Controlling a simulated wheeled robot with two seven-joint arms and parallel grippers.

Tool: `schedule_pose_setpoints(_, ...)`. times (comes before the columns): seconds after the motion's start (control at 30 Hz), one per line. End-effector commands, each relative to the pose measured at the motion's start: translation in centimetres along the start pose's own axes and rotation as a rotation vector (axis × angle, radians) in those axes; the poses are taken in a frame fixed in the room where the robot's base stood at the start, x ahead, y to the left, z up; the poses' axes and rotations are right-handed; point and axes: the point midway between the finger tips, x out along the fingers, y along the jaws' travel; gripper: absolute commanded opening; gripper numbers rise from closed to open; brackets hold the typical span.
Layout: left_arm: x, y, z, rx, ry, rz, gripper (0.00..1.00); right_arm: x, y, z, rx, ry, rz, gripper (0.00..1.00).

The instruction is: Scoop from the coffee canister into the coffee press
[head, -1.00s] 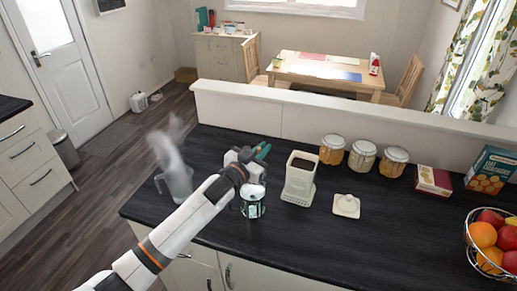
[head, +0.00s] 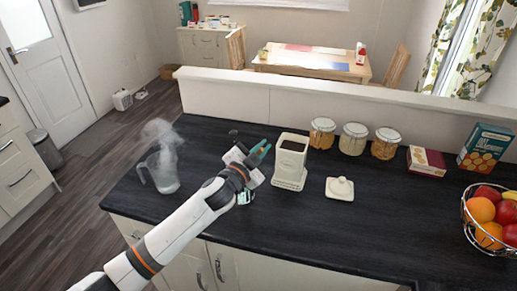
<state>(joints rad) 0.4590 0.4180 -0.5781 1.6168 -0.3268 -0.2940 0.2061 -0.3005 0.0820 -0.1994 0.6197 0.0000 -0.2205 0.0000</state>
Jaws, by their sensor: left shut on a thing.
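The cream coffee canister (head: 291,162) stands open on the dark counter, with dark contents inside its top. Its cream lid (head: 340,188) lies on the counter to its right. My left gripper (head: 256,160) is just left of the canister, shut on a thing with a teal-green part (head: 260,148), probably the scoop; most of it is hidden. A small container with a green-and-white front (head: 245,197) is mostly covered by my arm. A dark, glassy rim (head: 233,134) shows behind the gripper; I cannot tell which of these is the coffee press. My right gripper is not in view.
A clear jug (head: 162,175) gives off steam at the left. Several glass jars (head: 353,140), a red box (head: 426,161) and a blue box (head: 485,146) line the back ledge (head: 330,100). A wire fruit bowl (head: 467,226) stands far right. The front middle counter is clear.

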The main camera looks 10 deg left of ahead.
Motion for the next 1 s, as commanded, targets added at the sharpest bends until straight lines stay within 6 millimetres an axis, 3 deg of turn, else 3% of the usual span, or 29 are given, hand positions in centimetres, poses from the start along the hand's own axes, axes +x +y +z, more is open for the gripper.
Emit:
schedule_pose_setpoints(0.3,-0.1,-2.3,-1.0,0.198,-0.01,0.0,0.0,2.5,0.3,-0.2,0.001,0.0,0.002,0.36)
schedule_pose_setpoints(1.0,-0.2,-5.7,-3.6,0.651,-0.028,-0.002,0.0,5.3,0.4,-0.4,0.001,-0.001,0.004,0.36)
